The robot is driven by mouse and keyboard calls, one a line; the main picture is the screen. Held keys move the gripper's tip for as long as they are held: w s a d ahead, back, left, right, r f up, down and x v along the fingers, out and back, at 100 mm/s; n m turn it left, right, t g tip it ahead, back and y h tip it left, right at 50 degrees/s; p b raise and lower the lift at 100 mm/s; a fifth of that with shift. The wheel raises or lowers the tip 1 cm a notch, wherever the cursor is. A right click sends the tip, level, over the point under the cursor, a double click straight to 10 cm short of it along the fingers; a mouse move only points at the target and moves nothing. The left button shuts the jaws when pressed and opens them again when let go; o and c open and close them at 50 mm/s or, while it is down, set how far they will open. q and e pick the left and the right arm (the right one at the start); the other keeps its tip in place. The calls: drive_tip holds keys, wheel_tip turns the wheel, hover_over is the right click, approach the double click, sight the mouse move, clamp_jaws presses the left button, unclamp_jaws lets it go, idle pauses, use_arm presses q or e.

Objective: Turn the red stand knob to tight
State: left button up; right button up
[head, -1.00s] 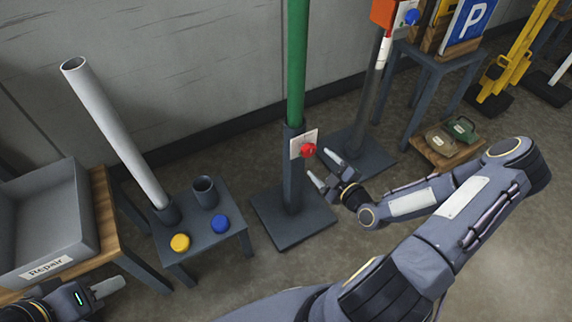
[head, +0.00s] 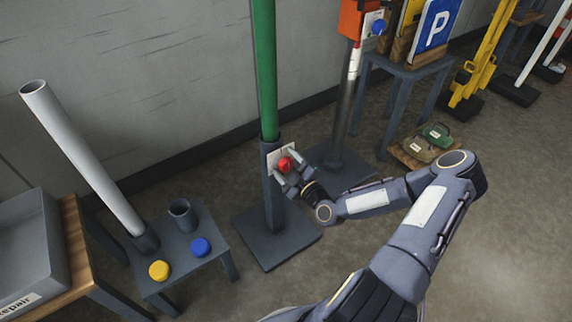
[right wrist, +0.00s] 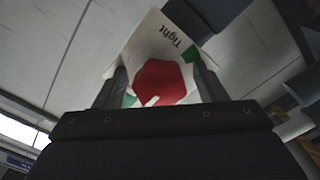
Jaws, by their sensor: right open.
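The red knob (head: 286,164) sits on a white plate (head: 272,158) on the dark stand (head: 276,205) that holds the green pole (head: 264,75). My right gripper (head: 285,174) is open, with its fingers at the knob. In the right wrist view the red knob (right wrist: 164,82) lies between the two fingertips (right wrist: 160,88); I cannot tell whether they touch it. A white pointer mark shows on the knob's lower edge in that view. The plate there reads "Tight" (right wrist: 180,34), with green patches beside the knob. My left gripper is not in view.
A small table (head: 183,250) left of the stand bears a leaning grey tube (head: 85,160), a cup, and yellow and blue knobs. A grey "Repair" bin (head: 35,255) is at far left. An orange-topped post (head: 341,115) stands close behind on the right.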

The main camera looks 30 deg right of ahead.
drive_tip(key=c, duration=1)
